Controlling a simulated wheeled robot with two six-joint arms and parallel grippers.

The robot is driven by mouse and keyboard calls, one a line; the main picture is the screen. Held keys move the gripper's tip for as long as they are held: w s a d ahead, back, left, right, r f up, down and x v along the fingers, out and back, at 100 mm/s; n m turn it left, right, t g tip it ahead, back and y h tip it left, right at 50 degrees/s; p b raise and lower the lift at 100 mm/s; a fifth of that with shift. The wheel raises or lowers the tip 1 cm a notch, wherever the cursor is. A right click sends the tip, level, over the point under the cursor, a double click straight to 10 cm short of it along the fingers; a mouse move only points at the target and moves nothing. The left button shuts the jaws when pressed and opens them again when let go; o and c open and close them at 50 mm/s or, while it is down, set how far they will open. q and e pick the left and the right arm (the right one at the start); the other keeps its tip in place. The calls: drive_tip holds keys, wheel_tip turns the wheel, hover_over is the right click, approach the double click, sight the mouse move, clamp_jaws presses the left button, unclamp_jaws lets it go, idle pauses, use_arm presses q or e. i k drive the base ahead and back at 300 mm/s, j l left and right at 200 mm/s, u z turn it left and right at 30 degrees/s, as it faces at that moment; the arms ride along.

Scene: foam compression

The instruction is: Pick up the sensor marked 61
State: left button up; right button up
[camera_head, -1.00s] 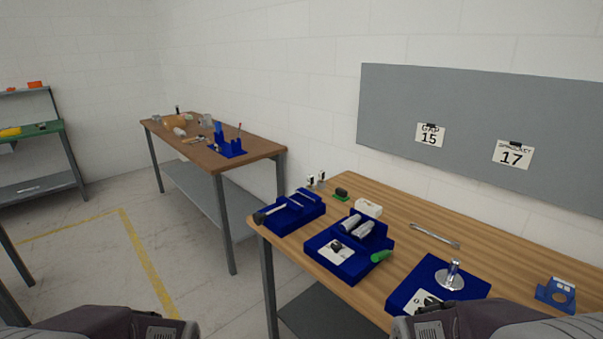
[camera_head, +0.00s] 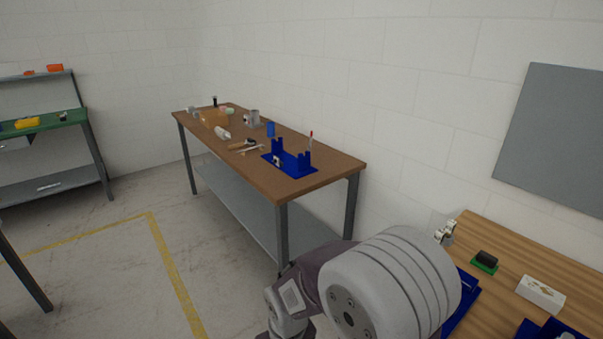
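No readable "61" shows, so I cannot tell which item is the sensor marked 61. Two small upright pieces with pale faces (camera_head: 445,232) stand at the far left corner of the near wooden table (camera_head: 515,255); any marking on them is too small to read. My own grey-white arm link fills the lower middle and covers part of that table and of a blue fixture (camera_head: 462,300). Neither gripper is in view.
A black block on a green base (camera_head: 485,262) and a white box (camera_head: 540,293) lie on the near table. A brown table (camera_head: 330,165) with a blue stand (camera_head: 290,165) and several small items is farther back. The floor (camera_head: 90,270) at left is clear.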

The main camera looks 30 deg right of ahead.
sight(451, 224)
drive_tip(key=i+z, duration=0.4)
drive_tip(key=i, duration=0.25)
drive_tip(key=i+j+z, duration=0.25)
drive_tip(key=i+z, duration=0.2)
drive_tip(key=i, duration=0.15)
drive_tip(key=i+l+z, duration=0.1)
drive_tip(key=i+z, duration=0.15)
drive_tip(key=z, duration=0.2)
drive_tip(key=i+z, duration=0.25)
drive_tip(key=z, duration=0.15)
drive_tip(key=i+z, duration=0.25)
drive_tip(key=z, duration=0.2)
drive_tip(key=i+j+z, duration=0.2)
drive_tip(key=z, duration=0.2)
drive_tip(key=i+j+z, duration=0.2)
drive_tip(key=z, duration=0.25)
